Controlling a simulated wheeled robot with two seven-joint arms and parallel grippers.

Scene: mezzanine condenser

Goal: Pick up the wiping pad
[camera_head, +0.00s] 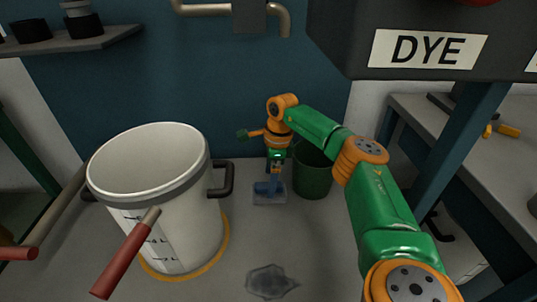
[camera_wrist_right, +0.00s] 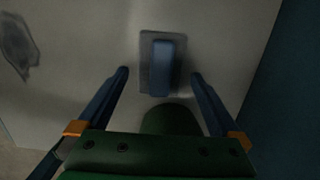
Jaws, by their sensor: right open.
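The wiping pad (camera_head: 268,198) is a flat grey plate with a blue block-like handle on top. It lies on the grey floor between the white pot and the green bin. In the right wrist view the pad (camera_wrist_right: 146,80) is upper centre, its blue handle lying between the lines of the two fingers. My right gripper (camera_head: 275,172) points down just above and behind the pad. Its blue fingers (camera_wrist_right: 160,73) are spread wide with nothing between them, and the pad appears beyond the tips. My left gripper is out of view.
A large white pot (camera_head: 165,215) with a black side handle stands left of the pad. A green bin (camera_head: 313,178) stands close on the right. A dark stain (camera_head: 270,281) marks the floor in front. A box labelled DYE (camera_head: 420,48) hangs overhead at right.

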